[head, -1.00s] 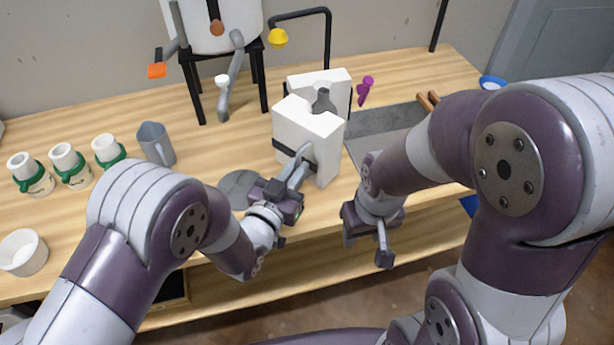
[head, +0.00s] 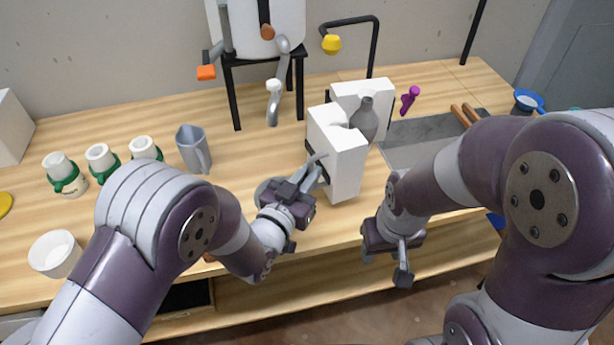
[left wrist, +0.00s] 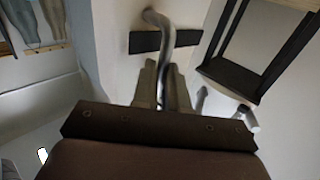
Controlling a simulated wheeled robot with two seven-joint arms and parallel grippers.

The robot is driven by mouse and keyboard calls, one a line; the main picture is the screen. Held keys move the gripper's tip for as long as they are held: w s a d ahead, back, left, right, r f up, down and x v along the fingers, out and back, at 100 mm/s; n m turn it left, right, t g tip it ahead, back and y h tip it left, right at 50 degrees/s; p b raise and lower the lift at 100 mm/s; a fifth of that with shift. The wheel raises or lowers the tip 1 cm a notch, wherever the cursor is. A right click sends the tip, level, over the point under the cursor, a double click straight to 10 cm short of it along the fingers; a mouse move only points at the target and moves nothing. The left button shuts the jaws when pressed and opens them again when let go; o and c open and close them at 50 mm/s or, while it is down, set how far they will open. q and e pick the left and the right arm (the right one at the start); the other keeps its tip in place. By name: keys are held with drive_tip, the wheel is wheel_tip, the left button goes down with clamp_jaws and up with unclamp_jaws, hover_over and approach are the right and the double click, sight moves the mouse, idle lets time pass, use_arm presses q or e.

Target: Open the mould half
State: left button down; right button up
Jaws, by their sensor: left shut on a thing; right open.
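The white mould half (head: 338,148) stands upright on the table, apart from the other white mould half (head: 358,98) behind it. A grey bottle-shaped cast (head: 364,121) stands between the two halves. My left gripper (head: 318,172) is shut on the front half's handle. The left wrist view shows the curved metal handle (left wrist: 166,40) between the fingers, with a black strip on the white face behind it. My right gripper (head: 386,262) is open and empty in front of the table edge, right of the mould.
A grey jug (head: 193,149) and several white cups with green bands (head: 102,162) stand to the left, with a white bowl (head: 55,254) near the front. A white tank on a black stand (head: 268,88) is behind.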

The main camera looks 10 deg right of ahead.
use_arm(q)
drive_tip(key=shift+w+r, duration=0.2)
drive_tip(key=shift+r, duration=0.2)
drive_tip(key=c, duration=1.5)
unclamp_jaws()
drive_tip(key=shift+d, duration=0.1)
drive_tip(key=o, duration=0.3)
drive_tip(key=shift+w+f, duration=0.1)
drive_tip(key=shift+o, duration=0.2)
drive_tip(key=shift+w+d+f, duration=0.1)
drive_tip(key=shift+d+f, duration=0.05)
drive_tip(key=shift+f, duration=0.1)
drive_tip(key=v, duration=1.2)
drive_tip(key=shift+s+a, duration=0.2)
drive_tip(key=shift+s, duration=0.15)
use_arm(e)
drive_tip(key=shift+w+d+f, duration=0.1)
drive_tip(key=shift+w+f, duration=0.05)
drive_tip(key=shift+w, duration=0.05)
